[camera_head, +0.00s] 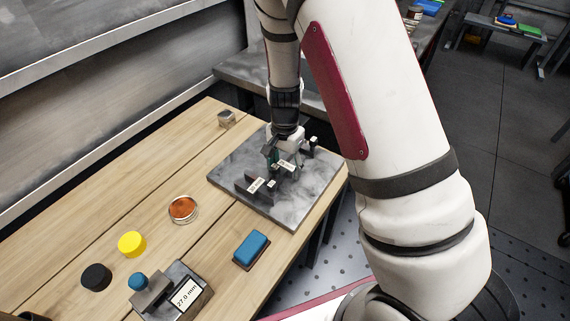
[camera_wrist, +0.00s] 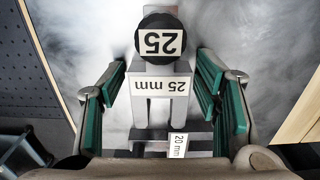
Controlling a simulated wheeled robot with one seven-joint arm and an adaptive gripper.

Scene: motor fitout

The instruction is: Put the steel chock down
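In the wrist view a grey block (camera_wrist: 161,108) labelled "25 mm", with a round black end (camera_wrist: 160,36) marked "25", lies between my green-padded fingertips. My gripper (camera_wrist: 161,62) is open around it, with a narrow gap on each side. A part labelled "20 mm" (camera_wrist: 177,146) is closer to the palm. In the head view my gripper (camera_head: 280,155) is low over a grey stone plate (camera_head: 235,170), partly hiding the labelled parts. A small metallic block (camera_head: 227,118) sits on the bench beyond the plate. I cannot tell which of these is the steel chock.
The wooden bench (camera_head: 150,195) also holds an orange-filled round dish (camera_head: 183,208), a yellow cylinder (camera_head: 132,244), a black cylinder (camera_head: 96,277), a blue-topped block (camera_head: 251,249) and a fixture marked "27.0 mm" (camera_head: 184,294). Labelled parts crowd the plate near my fingers; its left corner is bare.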

